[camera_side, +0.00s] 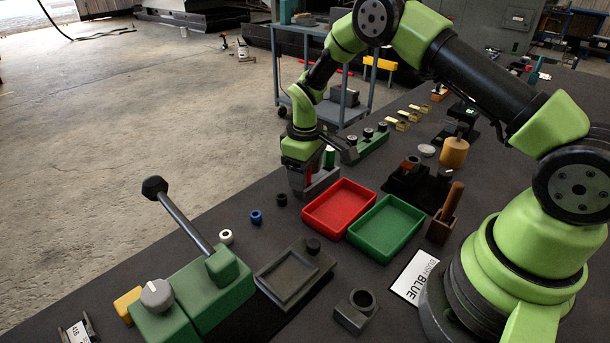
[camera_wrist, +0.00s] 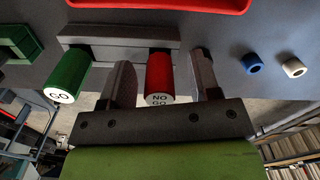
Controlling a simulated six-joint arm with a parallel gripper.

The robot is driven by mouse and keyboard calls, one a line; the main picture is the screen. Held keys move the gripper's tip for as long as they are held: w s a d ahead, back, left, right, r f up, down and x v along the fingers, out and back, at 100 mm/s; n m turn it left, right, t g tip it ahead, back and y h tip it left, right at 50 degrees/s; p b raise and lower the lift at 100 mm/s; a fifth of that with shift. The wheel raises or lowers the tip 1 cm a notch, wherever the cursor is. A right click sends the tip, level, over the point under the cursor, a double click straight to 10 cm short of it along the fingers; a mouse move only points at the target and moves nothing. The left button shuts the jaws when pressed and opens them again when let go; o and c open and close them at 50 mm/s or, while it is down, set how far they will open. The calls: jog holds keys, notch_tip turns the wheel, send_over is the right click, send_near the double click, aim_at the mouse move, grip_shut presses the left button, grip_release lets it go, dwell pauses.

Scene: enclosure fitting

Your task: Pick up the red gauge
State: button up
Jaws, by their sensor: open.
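The red gauge (camera_wrist: 160,72), a cylinder with a white end marked NO GO, sits at a grey holder (camera_wrist: 120,38). My gripper (camera_wrist: 163,62) is open, with one finger on each side of the red gauge and gaps showing between. The green gauge (camera_wrist: 68,72), its white end marked GO, is at the left end of the same holder, outside the fingers. In the side view my gripper (camera_side: 301,183) is down at the holder (camera_side: 325,182); the red gauge (camera_side: 309,173) is mostly hidden, and the green gauge (camera_side: 329,157) stands just right of it.
A red tray (camera_side: 304,214) and a green tray (camera_side: 351,239) lie close in front of the holder. Blue (camera_side: 256,217) and white (camera_side: 226,237) rings stand on the bench, left of the trays. A green block with dark round parts (camera_side: 371,148) is behind the holder.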

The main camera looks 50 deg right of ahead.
jog(key=c, duration=1.1)
jog(key=shift+o, duration=0.2)
jog(key=shift+r, duration=0.25)
notch_tip(320, 180, up, 8)
jog(key=shift+f, duration=0.1)
jog(key=s+d+r+m, duration=0.2)
jog(key=s+d+m, duration=0.1)
jog(key=s+d, duration=0.4)
jog(key=s+d+r+m, duration=0.2)
jog(key=s+d+m, duration=0.1)
jog(key=s+d, duration=0.5)
jog(key=d, duration=0.3)
jog(key=shift+d, duration=0.25)
